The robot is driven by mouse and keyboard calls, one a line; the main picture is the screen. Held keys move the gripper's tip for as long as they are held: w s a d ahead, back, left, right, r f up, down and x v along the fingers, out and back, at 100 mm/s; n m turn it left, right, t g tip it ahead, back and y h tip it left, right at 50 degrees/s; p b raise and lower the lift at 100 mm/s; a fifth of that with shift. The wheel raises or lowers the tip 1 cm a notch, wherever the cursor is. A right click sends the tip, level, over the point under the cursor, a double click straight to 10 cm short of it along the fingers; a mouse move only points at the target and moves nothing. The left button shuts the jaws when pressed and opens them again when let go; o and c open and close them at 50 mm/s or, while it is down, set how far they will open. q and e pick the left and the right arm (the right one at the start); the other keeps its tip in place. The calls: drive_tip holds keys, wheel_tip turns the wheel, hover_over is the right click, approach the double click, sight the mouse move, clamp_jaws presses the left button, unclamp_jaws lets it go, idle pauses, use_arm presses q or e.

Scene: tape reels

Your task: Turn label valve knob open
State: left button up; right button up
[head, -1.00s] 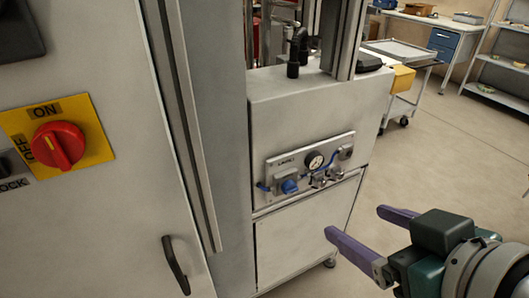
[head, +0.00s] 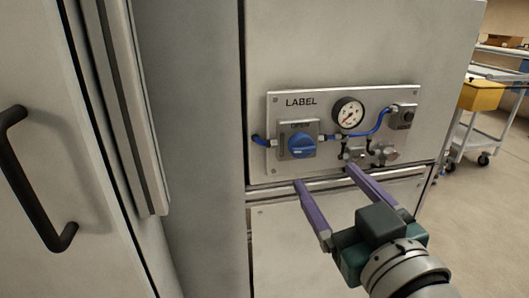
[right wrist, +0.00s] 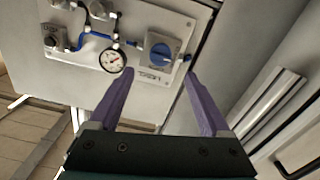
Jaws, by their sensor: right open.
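The blue label valve knob (head: 302,146) sits on a grey square plate at the left of the panel marked LABEL (head: 340,98). Its grip ridge looks roughly horizontal. The knob also shows in the right wrist view (right wrist: 160,53), upside down and just beyond the fingertips. My right gripper (head: 324,176) is open and empty, with its two purple fingers pointing at the panel. In the right wrist view the fingers (right wrist: 158,74) flank the knob's direction. My left gripper is not in view.
A round gauge (head: 348,113), blue tubing and small metal fittings (head: 370,154) are right of the knob. A ledge (head: 280,190) runs below the panel. A black door handle (head: 35,180) is at left. A cart with a yellow bin (head: 481,96) stands at right.

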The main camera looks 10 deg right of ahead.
sight(305, 151)
drive_tip(key=w+b, duration=0.1)
drive_tip(key=w, duration=0.3)
drive_tip(key=w+b, duration=0.1)
drive_tip(key=w, duration=0.4)
drive_tip(key=shift+a, duration=0.2)
drive_tip(key=shift+s, duration=0.1)
drive_tip(key=shift+c, duration=0.3)
drive_tip(key=c, duration=0.3)
clamp_jaws()
